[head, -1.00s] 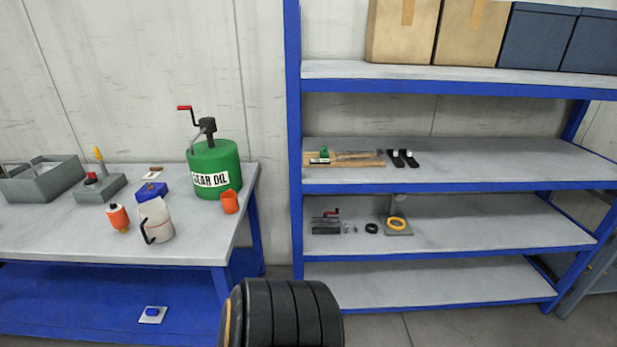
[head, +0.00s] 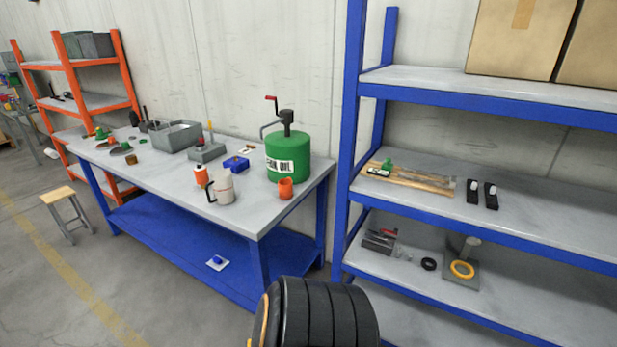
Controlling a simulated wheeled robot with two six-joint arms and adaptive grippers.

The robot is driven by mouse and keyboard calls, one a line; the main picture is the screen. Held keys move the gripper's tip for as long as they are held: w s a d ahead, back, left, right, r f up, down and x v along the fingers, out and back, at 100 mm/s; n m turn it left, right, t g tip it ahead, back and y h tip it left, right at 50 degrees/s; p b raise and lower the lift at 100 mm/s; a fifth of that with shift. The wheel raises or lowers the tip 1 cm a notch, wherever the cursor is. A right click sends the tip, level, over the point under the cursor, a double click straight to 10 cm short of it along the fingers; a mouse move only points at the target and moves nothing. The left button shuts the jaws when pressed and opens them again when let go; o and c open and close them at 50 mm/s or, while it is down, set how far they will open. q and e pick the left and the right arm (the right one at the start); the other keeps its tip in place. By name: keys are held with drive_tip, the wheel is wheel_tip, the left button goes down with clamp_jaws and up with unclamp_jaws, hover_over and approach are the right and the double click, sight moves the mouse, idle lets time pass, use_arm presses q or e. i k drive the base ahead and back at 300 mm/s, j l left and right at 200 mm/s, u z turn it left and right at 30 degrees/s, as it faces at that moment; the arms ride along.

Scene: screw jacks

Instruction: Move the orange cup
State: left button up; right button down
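The orange cup (head: 286,188) stands on the grey-topped workbench (head: 262,221), near its right front corner. It is just in front of the green gear oil drum (head: 288,157) with a hand pump on top. A white jug (head: 222,187) with a dark handle and an orange bottle (head: 201,175) stand to its left. Neither of my grippers shows in the head view. A black ribbed part, probably mine, fills the bottom centre of the view.
A blue shelf rack (head: 352,150) stands right of the workbench, holding boxes, a wooden board and small parts. An orange rack (head: 124,65) is at the far left. A stool (head: 62,195) stands left of the bench. Open floor lies in front of the bench.

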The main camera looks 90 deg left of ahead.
sight(285, 190)
drive_tip(key=i+j+u, duration=0.1)
drive_tip(key=u, duration=0.4)
drive_tip(key=i+u, duration=0.15)
drive_tip(key=u, duration=0.3)
drive_tip(key=i+u, duration=0.15)
drive_tip(key=u, duration=0.35)
drive_tip(key=i+u, duration=0.15)
drive_tip(key=u, duration=0.35)
drive_tip(key=i+l+u, duration=0.1)
drive_tip(key=u, duration=0.4)
drive_tip(key=i+l+u, duration=0.1)
drive_tip(key=u, duration=0.35)
drive_tip(key=l, duration=0.1)
